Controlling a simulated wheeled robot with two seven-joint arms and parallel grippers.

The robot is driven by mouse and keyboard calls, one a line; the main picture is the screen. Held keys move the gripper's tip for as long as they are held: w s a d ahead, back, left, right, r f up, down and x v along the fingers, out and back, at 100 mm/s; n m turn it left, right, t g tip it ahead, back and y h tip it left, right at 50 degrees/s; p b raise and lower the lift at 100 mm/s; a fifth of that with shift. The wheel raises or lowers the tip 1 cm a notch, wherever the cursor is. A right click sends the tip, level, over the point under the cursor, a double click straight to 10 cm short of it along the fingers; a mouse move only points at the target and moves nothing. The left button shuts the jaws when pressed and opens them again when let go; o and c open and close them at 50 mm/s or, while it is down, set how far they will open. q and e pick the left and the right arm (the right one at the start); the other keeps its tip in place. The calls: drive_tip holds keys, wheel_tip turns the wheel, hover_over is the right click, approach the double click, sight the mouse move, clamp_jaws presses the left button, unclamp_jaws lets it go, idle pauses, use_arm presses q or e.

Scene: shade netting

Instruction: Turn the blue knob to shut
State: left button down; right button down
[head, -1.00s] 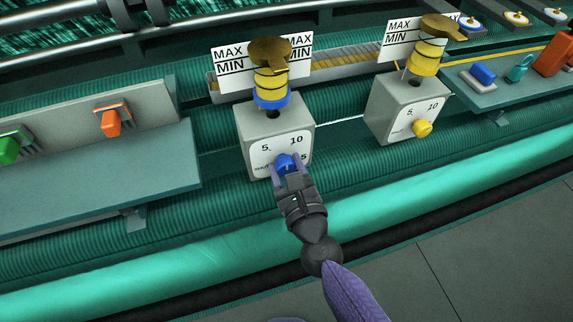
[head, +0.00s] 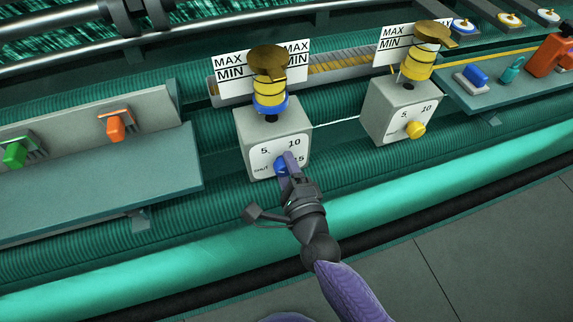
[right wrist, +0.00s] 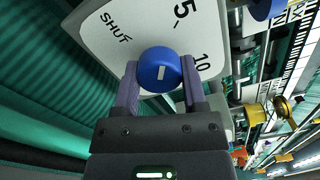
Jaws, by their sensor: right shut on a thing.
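The blue knob (head: 280,167) is on the front dial of the left grey box (head: 272,118). I cannot tell exactly which number the mark faces. My left gripper is not in view.
A second grey box (head: 400,108) with a yellow knob (head: 415,130) stands to the right. A panel with green (head: 14,156) and orange (head: 120,127) switches is at left. A shelf with blue, teal and orange parts (head: 510,72) is at right. The teal tube (head: 400,195) runs in front.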

drive_tip(key=shift+n, duration=0.9)
drive_tip(key=n+p, duration=0.1)
drive_tip(key=n, duration=0.2)
drive_tip(key=shift+r+n+p, duration=0.1)
drive_tip(key=shift+n+p, duration=0.2)
drive_tip(key=shift+n, duration=0.1)
drive_tip(key=n+p, duration=0.1)
drive_tip(key=n, duration=0.2)
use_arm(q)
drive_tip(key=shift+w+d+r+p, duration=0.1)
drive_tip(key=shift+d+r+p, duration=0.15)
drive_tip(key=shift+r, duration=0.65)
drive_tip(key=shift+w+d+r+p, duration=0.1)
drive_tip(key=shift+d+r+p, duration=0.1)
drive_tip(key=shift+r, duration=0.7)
use_arm(e)
drive_tip(key=shift+n, duration=1.9)
drive_tip(key=shift+c, duration=0.7)
unclamp_jaws()
